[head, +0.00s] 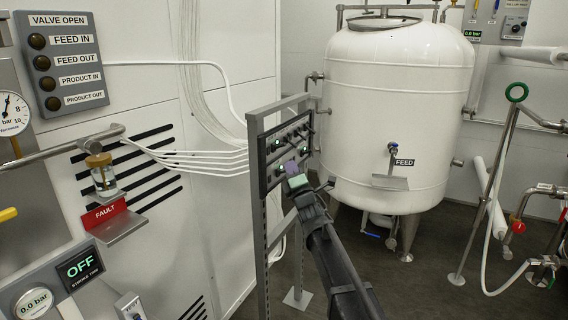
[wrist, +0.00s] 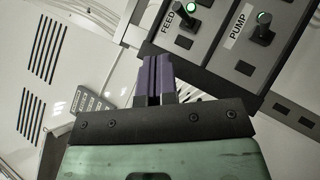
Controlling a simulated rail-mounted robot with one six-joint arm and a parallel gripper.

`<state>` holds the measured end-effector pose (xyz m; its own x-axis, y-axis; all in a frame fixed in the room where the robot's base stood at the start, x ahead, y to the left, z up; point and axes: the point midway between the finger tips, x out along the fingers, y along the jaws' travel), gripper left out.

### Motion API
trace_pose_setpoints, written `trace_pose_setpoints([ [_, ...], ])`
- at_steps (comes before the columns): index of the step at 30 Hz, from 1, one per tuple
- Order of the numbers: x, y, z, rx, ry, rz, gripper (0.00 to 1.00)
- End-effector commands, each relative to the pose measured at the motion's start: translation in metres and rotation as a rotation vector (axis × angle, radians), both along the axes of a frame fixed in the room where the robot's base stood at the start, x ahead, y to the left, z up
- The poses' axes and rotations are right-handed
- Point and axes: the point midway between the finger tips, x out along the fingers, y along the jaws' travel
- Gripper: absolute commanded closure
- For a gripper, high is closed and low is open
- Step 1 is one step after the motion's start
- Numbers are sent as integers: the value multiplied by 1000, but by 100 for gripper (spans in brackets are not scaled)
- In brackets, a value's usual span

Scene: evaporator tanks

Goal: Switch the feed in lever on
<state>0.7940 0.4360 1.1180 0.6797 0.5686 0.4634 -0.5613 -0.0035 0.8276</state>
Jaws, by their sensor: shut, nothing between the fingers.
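A grey control panel (head: 281,141) stands on a metal frame, with green lights and small levers on its face. In the wrist view the panel (wrist: 215,50) shows close up at the top right. A black lever (wrist: 184,41) sits beside a label reading FEED, any further word cut off at the top edge. My gripper (head: 290,168) is in front of the panel's lower part. Its purple fingers (wrist: 156,62) are shut and empty, left of the FEED lever and apart from it.
The white FEED tank (head: 393,110) stands behind the panel to the right. A valve-open indicator board (head: 62,60) is on the left wall. A hose and pipe stand (head: 487,195) is at the right. Open floor (head: 430,270) lies right of my arm.

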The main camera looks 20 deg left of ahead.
Motion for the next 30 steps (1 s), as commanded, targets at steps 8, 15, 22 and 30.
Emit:
trace_pose_setpoints([
  [8, -32, -31, 0, -1, 0, 1, 100],
  [15, -32, -32, 0, -1, 0, 1, 100],
  [22, -17, -36, -25, 90, 261, 18, 100],
  [30, -85, -183, -167, 630, 1434, -445, 100],
])
